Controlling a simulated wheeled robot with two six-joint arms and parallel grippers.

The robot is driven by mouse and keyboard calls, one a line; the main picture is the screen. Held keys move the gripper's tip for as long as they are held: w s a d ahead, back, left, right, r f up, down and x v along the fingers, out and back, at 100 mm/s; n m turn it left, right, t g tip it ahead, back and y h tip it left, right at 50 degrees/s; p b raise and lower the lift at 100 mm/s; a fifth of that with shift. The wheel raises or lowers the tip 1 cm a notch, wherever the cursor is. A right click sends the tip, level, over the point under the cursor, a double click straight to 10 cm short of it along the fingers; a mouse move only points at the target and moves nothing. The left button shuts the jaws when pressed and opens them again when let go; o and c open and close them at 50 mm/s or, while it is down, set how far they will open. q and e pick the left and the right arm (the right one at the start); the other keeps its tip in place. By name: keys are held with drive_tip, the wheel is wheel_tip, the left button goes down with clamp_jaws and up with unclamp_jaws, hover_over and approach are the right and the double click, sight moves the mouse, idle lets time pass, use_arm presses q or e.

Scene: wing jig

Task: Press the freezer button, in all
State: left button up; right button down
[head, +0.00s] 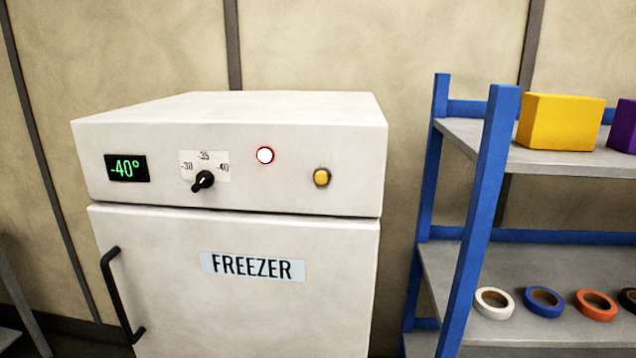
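The white freezer (235,320) stands at the left middle of the head view, with a "FREEZER" label (253,267) on its closed door. On its top panel a round yellow button (321,177) sits at the right. A white round light or cap with a red rim (265,155) is left of it. A black knob (203,180) sits below a scale marked -30, -35 and -40. A display (126,168) reads -40° in green. Neither of my grippers is in view.
A blue-framed shelf (485,200) stands to the right of the freezer. It holds a yellow box (561,122), a purple box (622,126) and several tape rolls (543,301). A black door handle (118,295) sticks out at the freezer's left. The panel front is unobstructed.

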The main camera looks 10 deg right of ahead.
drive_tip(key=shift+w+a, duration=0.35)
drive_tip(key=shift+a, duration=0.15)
